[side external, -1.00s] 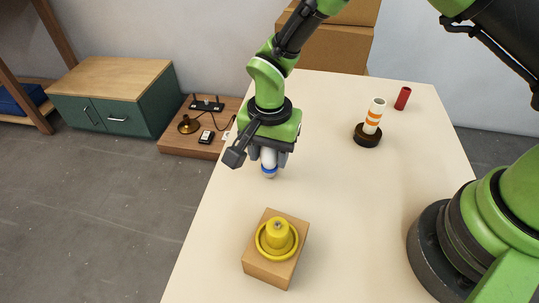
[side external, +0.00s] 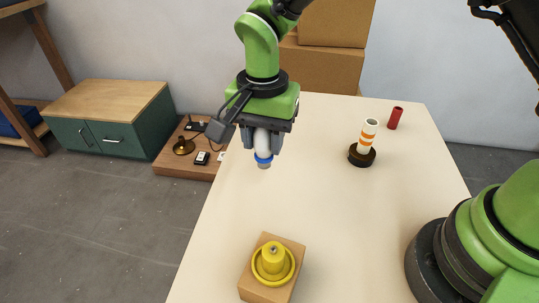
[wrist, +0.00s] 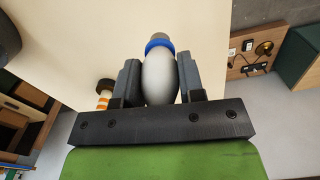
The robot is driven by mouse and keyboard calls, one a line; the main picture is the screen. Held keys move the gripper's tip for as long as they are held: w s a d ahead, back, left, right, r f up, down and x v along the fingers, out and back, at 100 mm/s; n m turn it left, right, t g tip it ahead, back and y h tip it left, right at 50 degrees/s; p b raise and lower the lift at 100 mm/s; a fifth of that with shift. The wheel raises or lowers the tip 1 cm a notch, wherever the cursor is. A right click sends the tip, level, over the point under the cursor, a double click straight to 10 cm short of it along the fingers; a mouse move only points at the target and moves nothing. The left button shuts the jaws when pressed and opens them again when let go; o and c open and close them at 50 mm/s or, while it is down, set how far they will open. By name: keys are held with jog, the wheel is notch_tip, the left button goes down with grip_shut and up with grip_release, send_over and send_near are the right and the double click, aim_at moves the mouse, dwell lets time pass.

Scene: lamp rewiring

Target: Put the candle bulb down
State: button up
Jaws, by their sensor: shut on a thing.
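My gripper (side external: 262,141) is shut on the candle bulb (side external: 263,152), a whitish bulb with a blue band and a grey end. In the side view the bulb hangs with its banded end down, above the cream table (side external: 315,225). In the wrist view the bulb (wrist: 159,80) sits between both fingers of my gripper (wrist: 160,82), with the blue band beyond the fingertips. A clear gap to the table seems to show below the bulb, though its exact height is hard to tell.
A yellow stepped piece (side external: 273,262) sits on a wooden block (side external: 286,288) at the table's front.

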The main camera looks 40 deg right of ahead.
jog(key=w+d+r+m, duration=0.1)
jog(key=w+d+m, duration=0.3)
jog(key=d, duration=0.5)
jog(key=w+d+m, duration=0.2)
jog(key=d+m, duration=0.5)
jog(key=d, duration=0.2)
jog(key=w+d+r+m, duration=0.1)
jog(key=w+d+m, duration=0.3)
jog(key=d, duration=0.6)
jog(key=shift+m, duration=0.7)
jog(key=shift+s+d+f, duration=0.1)
jog(key=shift+s+f, duration=0.15)
jog(key=shift+f, duration=1.5)
jog(key=shift+s+a+f, duration=0.1)
jog(key=shift+s+f, duration=0.2)
jog(key=shift+f, duration=1.4)
jog(key=shift+s+d+f, duration=0.1)
jog(key=shift+s+f, duration=0.15)
jog(key=shift+f, duration=1.5)
jog(key=shift+f, duration=0.1)
jog(key=o, duration=0.9)
